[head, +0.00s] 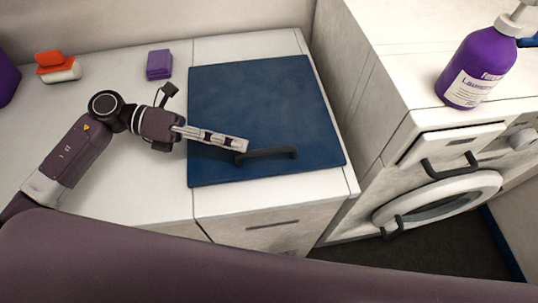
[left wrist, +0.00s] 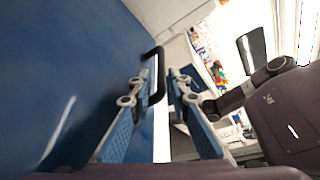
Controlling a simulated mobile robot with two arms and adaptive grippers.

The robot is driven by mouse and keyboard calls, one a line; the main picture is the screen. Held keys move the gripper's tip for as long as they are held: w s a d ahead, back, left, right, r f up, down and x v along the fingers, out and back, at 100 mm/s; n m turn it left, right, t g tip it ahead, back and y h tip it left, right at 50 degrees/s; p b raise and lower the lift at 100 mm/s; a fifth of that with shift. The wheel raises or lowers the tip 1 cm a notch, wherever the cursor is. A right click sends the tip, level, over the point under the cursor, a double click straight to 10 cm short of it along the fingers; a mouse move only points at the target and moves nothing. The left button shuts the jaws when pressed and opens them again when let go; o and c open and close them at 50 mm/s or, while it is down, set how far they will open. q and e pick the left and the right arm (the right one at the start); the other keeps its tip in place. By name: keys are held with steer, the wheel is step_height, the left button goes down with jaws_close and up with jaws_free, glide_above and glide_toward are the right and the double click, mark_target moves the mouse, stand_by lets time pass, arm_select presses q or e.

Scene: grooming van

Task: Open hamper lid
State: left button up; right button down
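The hamper lid (head: 255,100) is a flat blue square panel, shut flush on the white counter. Its black bar handle (head: 268,154) lies near the front edge. My left gripper (head: 243,147) reaches in from the left, low over the lid, with its fingertips at the handle's left end. In the left wrist view the two blue-padded fingers (left wrist: 160,82) stand apart, and the black handle (left wrist: 154,75) shows at the gap between their tips. I cannot tell whether they touch it. The lid fills the left of that view. My right gripper is not in view.
A purple pump bottle (head: 478,68) stands on the white unit at right, above a round-door washer (head: 440,197). A drawer front (head: 273,225) is below the lid.

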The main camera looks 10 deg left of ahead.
mark_target(269, 150)
arm_select(q)
steer(key=p+x, duration=0.2)
steer(key=x, duration=0.5)
steer(key=shift+r, duration=0.2)
steer(key=shift+d+f, duration=0.2)
steer(key=shift+d, duration=0.15)
jaws_close()
